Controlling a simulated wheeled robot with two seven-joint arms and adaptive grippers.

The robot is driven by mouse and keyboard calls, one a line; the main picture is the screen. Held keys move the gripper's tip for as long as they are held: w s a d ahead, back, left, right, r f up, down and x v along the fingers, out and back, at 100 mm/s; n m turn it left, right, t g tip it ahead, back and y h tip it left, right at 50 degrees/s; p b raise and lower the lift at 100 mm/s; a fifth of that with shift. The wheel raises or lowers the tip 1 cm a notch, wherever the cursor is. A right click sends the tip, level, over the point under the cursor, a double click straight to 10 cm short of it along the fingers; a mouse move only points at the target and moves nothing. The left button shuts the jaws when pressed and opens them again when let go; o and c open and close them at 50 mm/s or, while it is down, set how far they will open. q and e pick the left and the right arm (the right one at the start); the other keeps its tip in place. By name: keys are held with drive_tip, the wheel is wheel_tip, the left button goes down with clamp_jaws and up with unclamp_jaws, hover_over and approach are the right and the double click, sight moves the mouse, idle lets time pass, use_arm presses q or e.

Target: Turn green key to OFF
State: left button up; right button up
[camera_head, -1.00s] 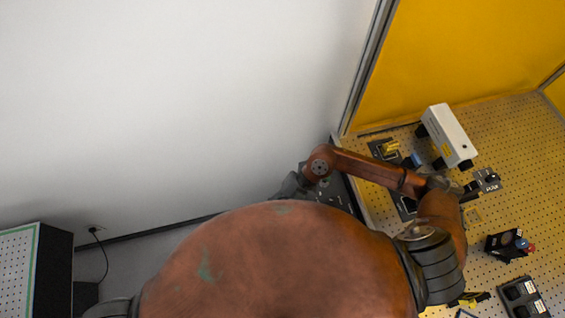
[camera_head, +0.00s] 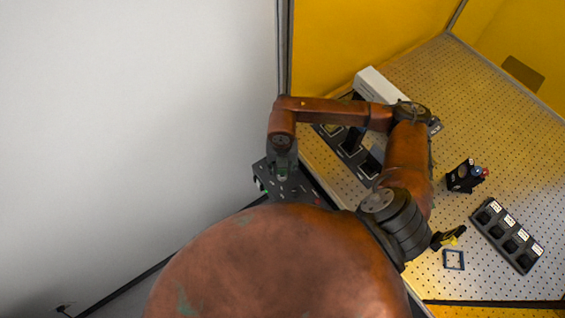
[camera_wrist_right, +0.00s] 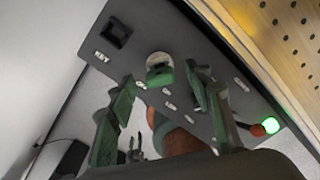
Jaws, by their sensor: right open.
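The green key (camera_wrist_right: 160,73) sits in a pale round lock on a dark control panel (camera_wrist_right: 215,58) in the right wrist view. My right gripper (camera_wrist_right: 161,82) is open, one finger on each side of the key; I cannot tell whether either finger touches it. In the head view the right gripper (camera_head: 284,168) points down over the same panel (camera_head: 297,189), beside the bench, and the key is too small to make out. The label by the black square is KEY; the other labels are too blurred to read.
A lit green lamp (camera_wrist_right: 271,125) and a reddish one (camera_wrist_right: 257,130) sit at the panel's end. On the perforated bench are a white instrument (camera_head: 381,85), a black box with coloured buttons (camera_head: 463,178), a several-slot dock (camera_head: 507,237) and a blue frame (camera_head: 454,260).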

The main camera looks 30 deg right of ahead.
drive_tip(key=shift+f, duration=0.85)
drive_tip(key=shift+c, duration=0.2)
drive_tip(key=c, duration=1.2)
drive_tip(key=shift+o, duration=0.2)
drive_tip(key=shift+m+p, duration=0.4)
drive_tip(key=shift+m, duration=0.8)
